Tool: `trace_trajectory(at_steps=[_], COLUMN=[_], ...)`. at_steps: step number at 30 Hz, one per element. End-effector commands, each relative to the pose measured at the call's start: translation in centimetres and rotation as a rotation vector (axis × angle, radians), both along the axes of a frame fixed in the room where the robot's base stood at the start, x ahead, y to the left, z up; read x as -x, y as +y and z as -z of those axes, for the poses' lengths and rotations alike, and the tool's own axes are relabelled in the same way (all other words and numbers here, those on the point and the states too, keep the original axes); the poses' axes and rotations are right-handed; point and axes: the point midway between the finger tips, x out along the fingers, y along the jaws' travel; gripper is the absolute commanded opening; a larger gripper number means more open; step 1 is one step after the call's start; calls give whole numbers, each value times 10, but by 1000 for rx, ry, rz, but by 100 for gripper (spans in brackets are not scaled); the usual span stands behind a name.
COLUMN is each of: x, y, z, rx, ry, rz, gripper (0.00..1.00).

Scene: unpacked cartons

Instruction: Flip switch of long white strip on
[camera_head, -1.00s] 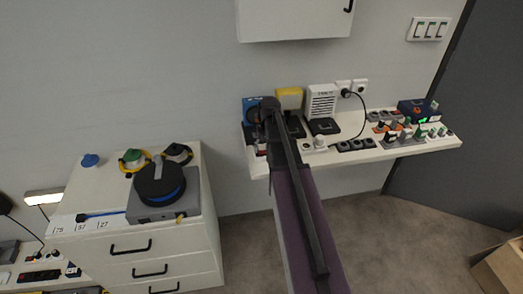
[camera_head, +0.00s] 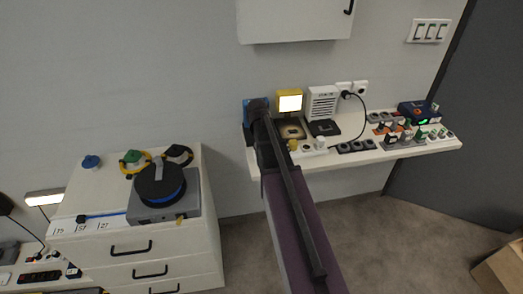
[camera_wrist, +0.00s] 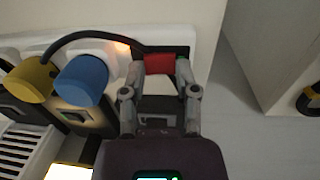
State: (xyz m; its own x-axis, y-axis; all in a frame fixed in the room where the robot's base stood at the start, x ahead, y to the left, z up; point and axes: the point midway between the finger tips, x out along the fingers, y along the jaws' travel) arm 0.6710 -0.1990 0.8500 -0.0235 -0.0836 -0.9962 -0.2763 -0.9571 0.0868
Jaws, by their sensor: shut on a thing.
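The long white strip (camera_wrist: 193,32) runs across the top of the wrist view. Its red switch (camera_wrist: 159,63) is at the strip's right end, between the fingertips of my gripper (camera_wrist: 160,82), which is shut on it. A blue plug (camera_wrist: 82,80) and a yellow plug (camera_wrist: 30,80) stand in the strip to the left, and an orange glow shows beside the switch. In the head view, part of the strip (camera_head: 309,152) shows on the wall shelf; my arm hides the switch and fingertips there.
A yellow lamp (camera_head: 290,103) is lit behind the strip, beside a white speaker-like box (camera_head: 322,103). Dark sockets and several plugs crowd the right of the shelf (camera_head: 437,147). A drawer cabinet (camera_head: 150,250) stands left. A wall cabinet (camera_head: 295,20) hangs above.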

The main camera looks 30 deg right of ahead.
Motion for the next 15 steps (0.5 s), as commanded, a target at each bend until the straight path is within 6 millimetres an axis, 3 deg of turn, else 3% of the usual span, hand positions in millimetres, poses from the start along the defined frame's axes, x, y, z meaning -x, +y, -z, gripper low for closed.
trace_trajectory(at_steps=[13, 14, 15], x=[1, 1, 1], y=[2, 2, 2], z=[0, 0, 0], rx=[47, 47, 47], ry=[16, 16, 16], rz=[0, 0, 0], gripper=[0, 46, 54])
